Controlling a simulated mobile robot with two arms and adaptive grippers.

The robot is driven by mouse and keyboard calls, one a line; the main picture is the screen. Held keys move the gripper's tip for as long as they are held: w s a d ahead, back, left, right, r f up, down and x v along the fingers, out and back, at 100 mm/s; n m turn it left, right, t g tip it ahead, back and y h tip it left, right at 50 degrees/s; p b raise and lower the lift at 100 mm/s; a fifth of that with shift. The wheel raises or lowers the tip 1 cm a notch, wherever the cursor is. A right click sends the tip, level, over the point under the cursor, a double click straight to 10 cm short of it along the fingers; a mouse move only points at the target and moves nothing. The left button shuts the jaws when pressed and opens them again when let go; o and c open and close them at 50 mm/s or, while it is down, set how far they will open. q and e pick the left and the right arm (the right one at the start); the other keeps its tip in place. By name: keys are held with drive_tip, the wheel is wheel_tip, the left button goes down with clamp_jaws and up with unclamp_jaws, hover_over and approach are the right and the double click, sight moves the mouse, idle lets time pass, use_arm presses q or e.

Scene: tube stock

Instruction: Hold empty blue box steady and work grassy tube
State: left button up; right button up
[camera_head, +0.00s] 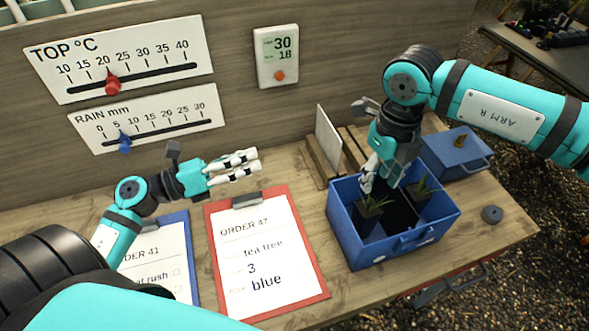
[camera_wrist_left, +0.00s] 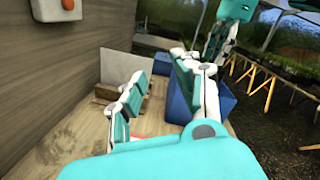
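A blue box (camera_head: 381,258) stands open on the bench at the right; it also shows in the left wrist view (camera_wrist_left: 227,112). Two dark pots with grassy plants are inside it, one at the left (camera_head: 369,216) and one at the right (camera_head: 421,203). My right gripper (camera_head: 367,184) reaches down into the box at the left pot's plant; whether its fingers are closed on it is unclear. My left gripper (camera_head: 256,164) is left of the box, above the bench and apart from the box. Its fingers are spread with nothing between them, as the left wrist view (camera_wrist_left: 150,90) also shows.
A red clipboard (camera_head: 322,291) reading Order 47, tea tree, 3, blue lies left of the box. A blue clipboard (camera_head: 190,262) is further left. A second blue box (camera_head: 455,160), apparently lidded, and a dark round object (camera_head: 492,214) are at the right. A white card (camera_head: 328,138) stands behind.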

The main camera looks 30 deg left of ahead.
use_arm(q)
drive_tip(key=w+d+f+m+g+y, duration=0.1)
drive_tip(key=w+d+f+m+g, duration=0.15)
drive_tip(key=d+m+g, duration=0.5)
drive_tip(key=t+y, duration=0.1)
drive_tip(key=t, duration=0.2)
approach(361, 174)
drive_tip(key=shift+n, duration=0.25)
drive_tip(key=x, duration=1)
drive_tip(key=shift+w, duration=0.15)
drive_tip(key=shift+c, duration=0.2)
clamp_jaws()
